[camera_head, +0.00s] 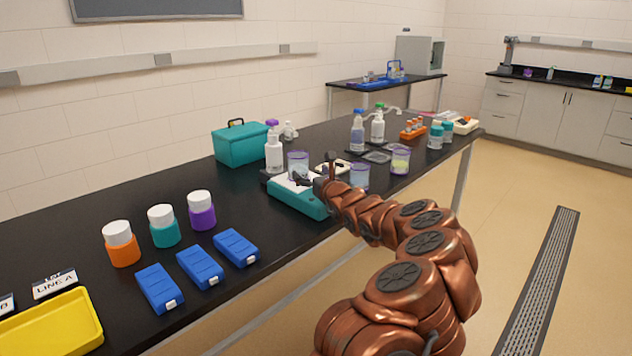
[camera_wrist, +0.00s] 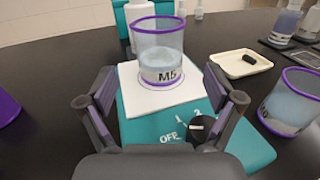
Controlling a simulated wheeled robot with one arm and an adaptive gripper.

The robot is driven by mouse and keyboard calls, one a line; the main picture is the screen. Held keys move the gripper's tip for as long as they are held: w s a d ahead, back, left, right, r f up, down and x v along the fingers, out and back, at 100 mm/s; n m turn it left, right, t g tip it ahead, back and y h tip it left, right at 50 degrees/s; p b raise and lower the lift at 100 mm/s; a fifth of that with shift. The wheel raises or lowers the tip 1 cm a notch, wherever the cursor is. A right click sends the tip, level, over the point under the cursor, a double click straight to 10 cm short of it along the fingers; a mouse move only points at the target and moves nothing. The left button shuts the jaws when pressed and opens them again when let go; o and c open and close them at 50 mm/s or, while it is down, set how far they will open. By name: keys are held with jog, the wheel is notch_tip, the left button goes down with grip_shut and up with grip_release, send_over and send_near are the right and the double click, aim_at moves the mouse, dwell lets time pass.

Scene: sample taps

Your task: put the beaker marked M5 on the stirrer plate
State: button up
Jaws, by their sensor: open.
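The beaker marked M5 (camera_wrist: 159,55) is clear with a purple rim and holds a pale liquid. In the wrist view it stands upright on the white top of the stirrer plate (camera_wrist: 135,100), toward its far side. The beaker also shows in the head view (camera_head: 298,163), just beyond my gripper. The stirrer plate has a teal body (camera_head: 300,200) with a dark knob and an OFF mark on the near side. My gripper (camera_wrist: 160,97) is open and empty, its fingers apart over the plate on the near side of the beaker, not touching it.
Another purple-rimmed beaker (camera_wrist: 290,103) stands right of the plate, near a cream tray (camera_wrist: 240,63) with a dark item. A wash bottle (camera_head: 275,152) and teal box (camera_head: 240,143) stand behind. Black bench between is clear.

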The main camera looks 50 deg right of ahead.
jog(key=shift+b+v, duration=0.4)
jog(key=shift+v, duration=1.25)
